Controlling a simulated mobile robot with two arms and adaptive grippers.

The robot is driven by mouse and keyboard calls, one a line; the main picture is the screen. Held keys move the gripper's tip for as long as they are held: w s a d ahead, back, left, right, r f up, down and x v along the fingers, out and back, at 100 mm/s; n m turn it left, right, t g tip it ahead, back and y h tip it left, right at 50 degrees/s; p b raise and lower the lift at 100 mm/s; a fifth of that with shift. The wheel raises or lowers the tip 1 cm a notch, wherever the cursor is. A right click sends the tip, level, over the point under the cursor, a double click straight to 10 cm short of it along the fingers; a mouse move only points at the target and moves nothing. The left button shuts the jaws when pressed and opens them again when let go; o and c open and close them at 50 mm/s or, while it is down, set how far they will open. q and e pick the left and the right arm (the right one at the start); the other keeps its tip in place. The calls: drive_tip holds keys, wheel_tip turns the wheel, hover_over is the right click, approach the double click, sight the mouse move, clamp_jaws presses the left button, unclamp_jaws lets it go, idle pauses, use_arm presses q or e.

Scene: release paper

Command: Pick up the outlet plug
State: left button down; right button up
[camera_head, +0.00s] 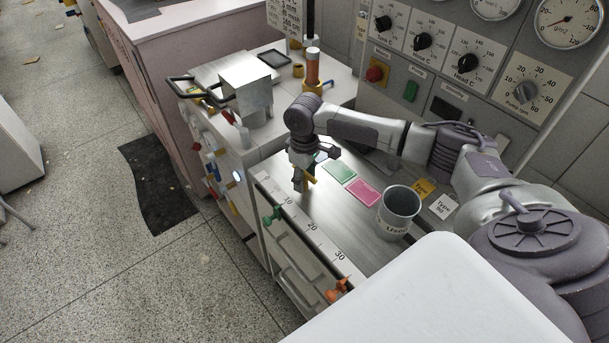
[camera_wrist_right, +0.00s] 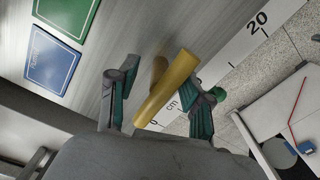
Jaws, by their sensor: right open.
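A yellow cylinder, which looks like the outlet plug (camera_wrist_right: 172,88), is at the left end of the metal worktop, near its ruler edge. In the right wrist view it lies between the two dark and green fingers of my right gripper (camera_wrist_right: 160,78). In the head view the right gripper (camera_head: 299,181) points down over the worktop, and a bit of the yellow plug (camera_head: 310,179) shows beside its fingers. The right gripper is open, with a gap on the left side of the plug. I cannot tell whether the right finger touches it. My left gripper is not in view.
Green (camera_head: 339,171) and pink (camera_head: 363,190) cards lie right of the gripper. A grey "Used" bin (camera_head: 399,208) stands further right. Green (camera_head: 272,213) and orange (camera_head: 338,290) clips sit on the front edge. A control panel with dials (camera_head: 466,62) rises behind.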

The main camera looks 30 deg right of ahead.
clamp_jaws()
drive_tip(key=shift+r, duration=0.15)
